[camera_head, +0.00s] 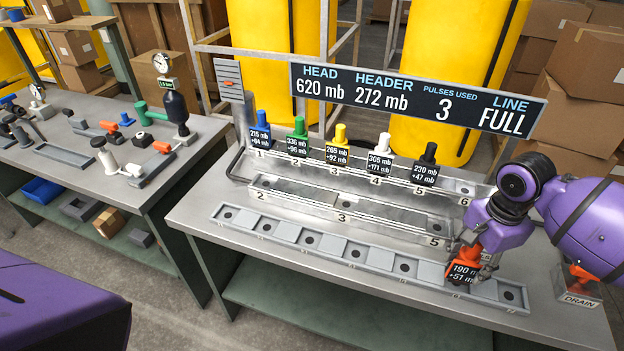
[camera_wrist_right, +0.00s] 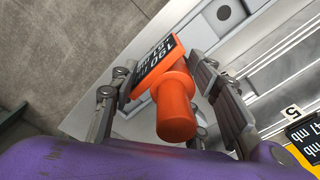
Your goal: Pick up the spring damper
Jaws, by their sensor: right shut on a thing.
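An orange piece (camera_head: 467,258) with a black label reading 190 and +51 stands at the front right of the near bench, over the front strip. My right gripper (camera_head: 474,262) is shut around it. In the wrist view the fingers (camera_wrist_right: 163,80) are on both sides of the orange piece (camera_wrist_right: 177,108). Whether its base is still in a socket is hard to tell. No label names a spring damper, so I cannot tell whether this piece is it. My left gripper is not in view.
Blue (camera_head: 262,128), green (camera_head: 299,138), yellow (camera_head: 339,144), white (camera_head: 381,154) and black (camera_head: 427,164) labelled pieces stand in the back row. The front strip (camera_head: 310,241) has empty sockets. A display board (camera_head: 410,98) rises behind. A DRAIN box (camera_head: 578,290) stands at right. Another bench (camera_head: 90,180) holds fittings.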

